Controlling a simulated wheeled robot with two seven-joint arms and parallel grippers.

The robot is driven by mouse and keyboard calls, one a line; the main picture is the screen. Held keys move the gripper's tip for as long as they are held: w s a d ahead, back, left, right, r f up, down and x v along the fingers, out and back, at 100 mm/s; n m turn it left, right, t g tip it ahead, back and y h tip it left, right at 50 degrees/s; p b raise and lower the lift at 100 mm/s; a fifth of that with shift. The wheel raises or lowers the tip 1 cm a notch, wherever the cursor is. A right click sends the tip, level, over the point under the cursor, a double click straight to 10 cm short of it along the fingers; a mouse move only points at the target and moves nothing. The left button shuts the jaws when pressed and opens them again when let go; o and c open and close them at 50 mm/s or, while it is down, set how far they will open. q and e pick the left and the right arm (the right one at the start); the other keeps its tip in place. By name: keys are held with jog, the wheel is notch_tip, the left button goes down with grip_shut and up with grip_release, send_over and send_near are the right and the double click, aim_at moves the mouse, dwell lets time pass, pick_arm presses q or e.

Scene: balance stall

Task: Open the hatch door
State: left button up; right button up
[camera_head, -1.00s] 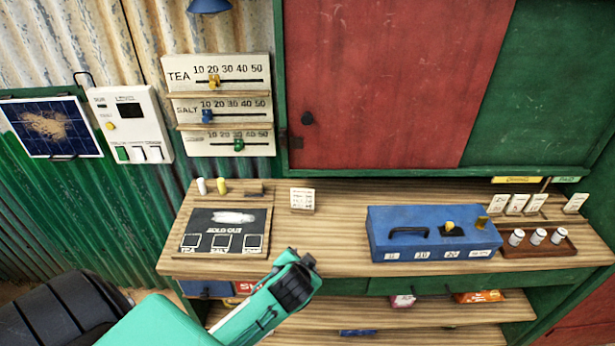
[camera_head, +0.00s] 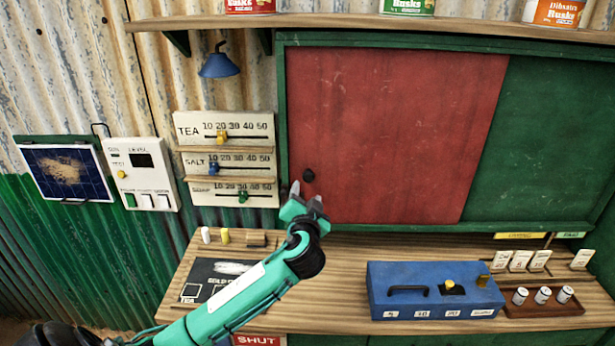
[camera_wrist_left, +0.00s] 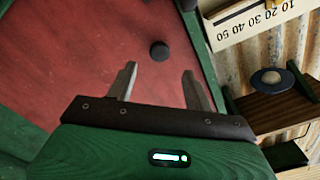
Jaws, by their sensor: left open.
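The hatch door is a red wooden panel (camera_head: 395,130) in a green frame (camera_head: 282,120), covering the left and middle of the opening. Its round dark knob (camera_head: 308,175) sits near the panel's left edge. My left gripper (camera_head: 305,190) is open and empty, with its fingertips just below and around the knob in the head view. In the left wrist view the two fingers (camera_wrist_left: 160,85) stand apart, and the knob (camera_wrist_left: 159,51) shows beyond them, between their lines and apart from them. My right gripper is not in view.
A wooden counter (camera_head: 345,270) runs below, with a blue cash box (camera_head: 435,290) and a tray of small jars (camera_head: 540,305). Price slider boards (camera_head: 225,160) hang left of the hatch. A shelf (camera_head: 350,22) with tins is above. A blue lamp (camera_head: 219,62) hangs upper left.

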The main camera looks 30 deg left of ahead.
aim_at(308, 179)
pick_arm(q)
jog(key=p+x, duration=0.1)
jog(key=x, duration=0.4)
jog(key=shift+w+a+r+p, duration=0.1)
jog(key=shift+w+r+p, duration=0.1)
jog(key=shift+p, duration=0.2)
jog(key=shift+w+a+f, duration=0.2)
jog(key=shift+w+a, duration=0.15)
jog(key=shift+w, duration=0.25)
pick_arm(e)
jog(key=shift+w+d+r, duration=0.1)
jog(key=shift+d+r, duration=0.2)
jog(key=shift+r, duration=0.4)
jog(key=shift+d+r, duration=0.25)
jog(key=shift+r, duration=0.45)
pick_arm(q)
jog(key=c, duration=1.1)
grip_shut()
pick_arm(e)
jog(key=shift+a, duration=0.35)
